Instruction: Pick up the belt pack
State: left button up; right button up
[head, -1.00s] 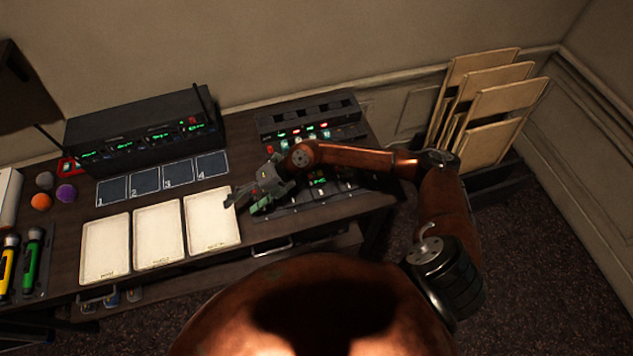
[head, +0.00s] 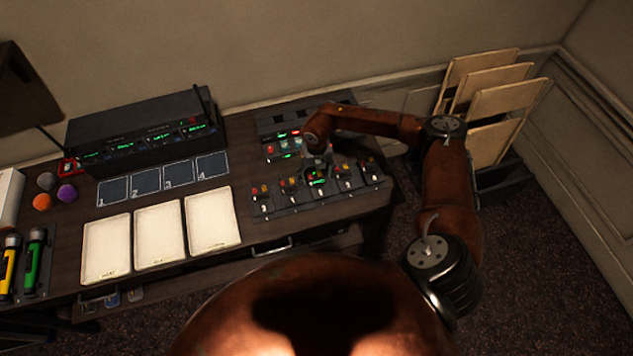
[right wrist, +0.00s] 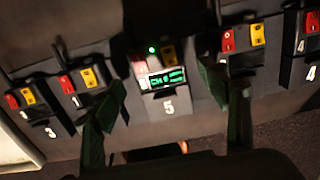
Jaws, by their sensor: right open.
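Several small dark belt packs with red and yellow buttons stand in a numbered row at the desk's right front. The middle belt pack (head: 317,181) has a lit green display. In the right wrist view this belt pack (right wrist: 160,76) also shows a green light, above a plate marked 5. My right gripper (head: 318,163) is over the middle of the row, pointing down. In the right wrist view its two open fingers (right wrist: 163,85) are on either side of the middle pack, with nothing between them gripped. Whether they touch it I cannot tell. My left gripper is out of view.
Neighbouring belt packs (right wrist: 78,82) (right wrist: 242,38) stand close on both sides. Behind the row is a dark unit (head: 290,120) with lit buttons. A black receiver rack (head: 140,135) with antennas, cream trays (head: 160,235) and microphones (head: 32,262) are to the left.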

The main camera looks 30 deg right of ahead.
notch_tip(320, 180, down, 2)
jog(key=shift+f, duration=0.1)
jog(key=shift+c, duration=0.6)
jog(key=c, duration=1.2)
